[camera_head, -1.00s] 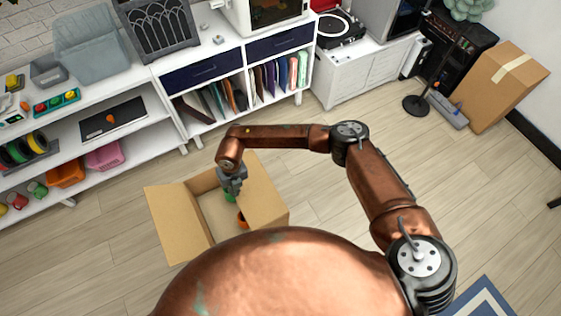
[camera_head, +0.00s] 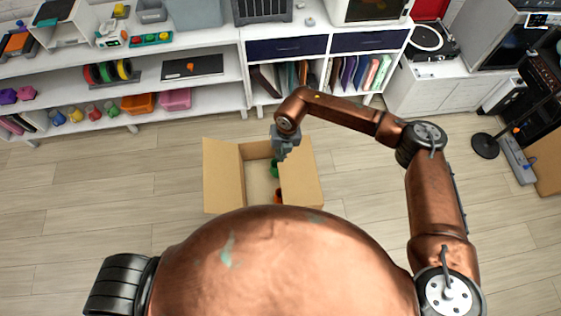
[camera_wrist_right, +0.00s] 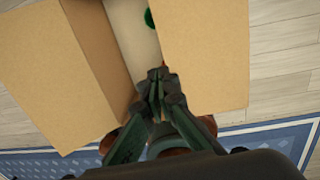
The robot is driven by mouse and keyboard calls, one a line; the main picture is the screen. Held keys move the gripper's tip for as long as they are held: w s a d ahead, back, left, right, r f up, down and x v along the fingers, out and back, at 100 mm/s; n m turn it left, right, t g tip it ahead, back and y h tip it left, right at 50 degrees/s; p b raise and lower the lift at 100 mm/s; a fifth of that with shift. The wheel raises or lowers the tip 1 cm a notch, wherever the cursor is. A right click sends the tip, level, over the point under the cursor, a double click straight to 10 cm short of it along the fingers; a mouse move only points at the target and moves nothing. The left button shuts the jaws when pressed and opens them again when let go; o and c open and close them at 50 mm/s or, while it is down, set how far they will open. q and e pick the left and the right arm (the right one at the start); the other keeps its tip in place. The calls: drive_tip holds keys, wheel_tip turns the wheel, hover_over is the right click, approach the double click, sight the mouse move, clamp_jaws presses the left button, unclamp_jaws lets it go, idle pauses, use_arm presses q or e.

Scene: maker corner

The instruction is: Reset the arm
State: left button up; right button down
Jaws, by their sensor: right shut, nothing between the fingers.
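My right arm (camera_head: 437,195) is copper-coloured and reaches forward from the right, bent at the elbow, in the head view. Its grey gripper (camera_head: 284,148) is above the open cardboard box (camera_head: 221,170) on the floor. In the right wrist view the gripper (camera_wrist_right: 159,78) is shut and empty, with box flaps on both sides. My left gripper is not in view; only a dark part at my left shoulder shows.
A white shelf unit (camera_head: 217,94) with bins, mugs and spools stands along the back. A white cabinet (camera_head: 437,97) with a turntable (camera_head: 430,42) is at the back right. A black stand base (camera_head: 485,146) is on the floor at right. The floor at left is clear.

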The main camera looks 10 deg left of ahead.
wheel_tip(320, 180, up, 5)
idle(0.3)
